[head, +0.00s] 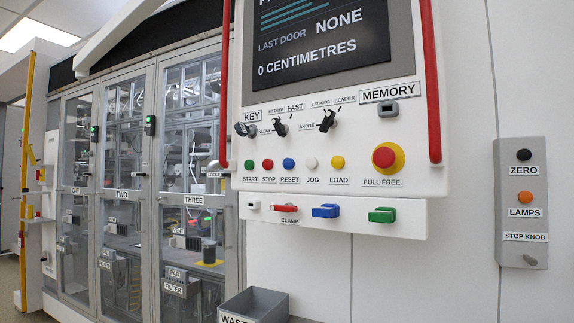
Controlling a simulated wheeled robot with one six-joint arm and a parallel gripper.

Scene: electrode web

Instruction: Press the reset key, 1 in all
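The reset key is a round blue button (289,163) labelled RESET on the white control panel (350,205) in the head view. It sits in a row of buttons, between the red STOP button (268,164) on its left and the white JOG button (312,163) on its right. Nothing touches it or covers it. My gripper is not in view.
Nearby are the green START button (249,164), yellow LOAD button (337,162), red emergency knob (384,157) and coloured clamp levers (326,211). Red vertical bars (430,80) flank the panel. A grey waste bin (255,304) stands below. Glass cabinet doors (188,200) are left.

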